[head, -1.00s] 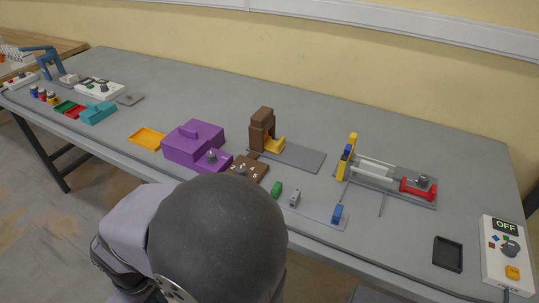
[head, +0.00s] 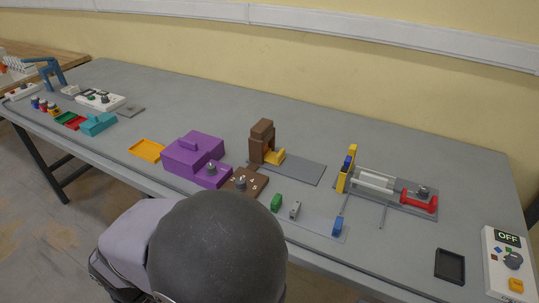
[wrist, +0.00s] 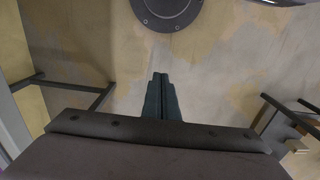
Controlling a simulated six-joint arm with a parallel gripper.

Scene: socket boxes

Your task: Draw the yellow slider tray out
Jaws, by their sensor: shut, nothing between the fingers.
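A yellow piece (head: 275,156) sits at the foot of an upright brown housing (head: 262,139), partly inside it and sticking out to the right over a grey plate (head: 302,170). How much of it lies inside the housing is hidden. A separate flat orange-yellow tray (head: 147,151) lies left of the purple box. My gripper (wrist: 160,80) shows only in the wrist view. Its dark fingers are together and empty above the floor, apart from the table objects. In the head view my arm covers the front of the table edge.
A purple stepped box (head: 190,154) and a brown panel (head: 245,181) stand left of and in front of the housing. Small green, grey and blue blocks (head: 337,226) stand in front. A rail device with a red handle (head: 419,201) is at right. Table behind the housing is clear.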

